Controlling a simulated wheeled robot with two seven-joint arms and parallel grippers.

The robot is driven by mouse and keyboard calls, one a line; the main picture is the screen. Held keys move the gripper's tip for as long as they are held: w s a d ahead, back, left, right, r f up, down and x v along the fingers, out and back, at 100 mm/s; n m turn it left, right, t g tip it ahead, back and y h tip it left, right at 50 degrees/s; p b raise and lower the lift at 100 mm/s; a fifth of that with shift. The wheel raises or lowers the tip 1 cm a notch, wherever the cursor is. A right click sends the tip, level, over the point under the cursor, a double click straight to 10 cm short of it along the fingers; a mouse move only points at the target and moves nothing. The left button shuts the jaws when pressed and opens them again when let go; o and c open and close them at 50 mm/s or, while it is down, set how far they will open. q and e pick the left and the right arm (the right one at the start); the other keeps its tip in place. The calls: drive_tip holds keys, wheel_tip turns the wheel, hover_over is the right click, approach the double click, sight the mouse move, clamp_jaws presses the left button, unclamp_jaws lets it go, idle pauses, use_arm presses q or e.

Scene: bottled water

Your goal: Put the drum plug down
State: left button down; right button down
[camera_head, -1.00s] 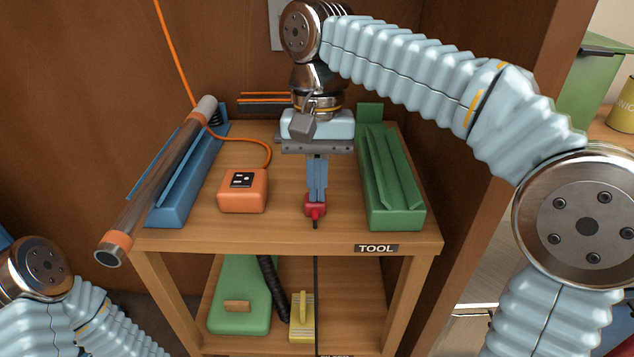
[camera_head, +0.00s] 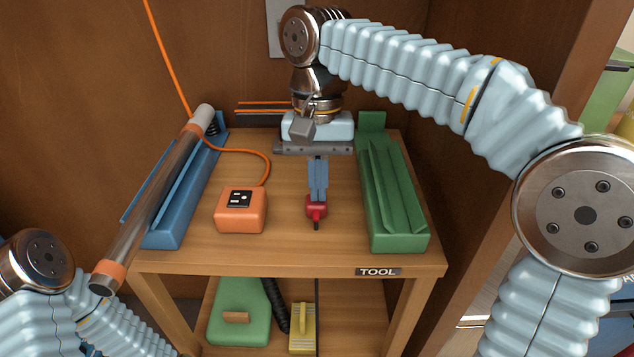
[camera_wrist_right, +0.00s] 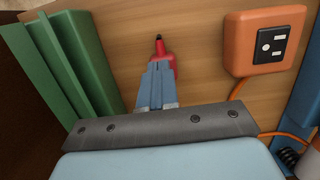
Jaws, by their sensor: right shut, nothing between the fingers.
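My right gripper (camera_head: 317,194) points down over the middle of the wooden tool shelf (camera_head: 285,245), its blue fingers together. A small red piece with a black tip (camera_head: 316,210) shows at the ends of the fingers. It also shows just past the fingers in the right wrist view (camera_wrist_right: 163,62). I cannot tell whether this is the drum plug, or whether it touches the shelf. No other thing here is clearly a drum plug. My left arm shows only partly at lower left; its gripper is out of view.
An orange box (camera_head: 241,212) with a cord stands left of the gripper. A green cradle (camera_head: 397,215) stands to its right. A long tube (camera_head: 150,205) lies along the blue cradle (camera_head: 165,236) and overhangs the front edge. Bare wood lies in front of the gripper.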

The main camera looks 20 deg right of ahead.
wheel_tip(320, 180, up, 7)
drive_tip(key=w, duration=0.1)
drive_tip(key=shift+p, duration=0.35)
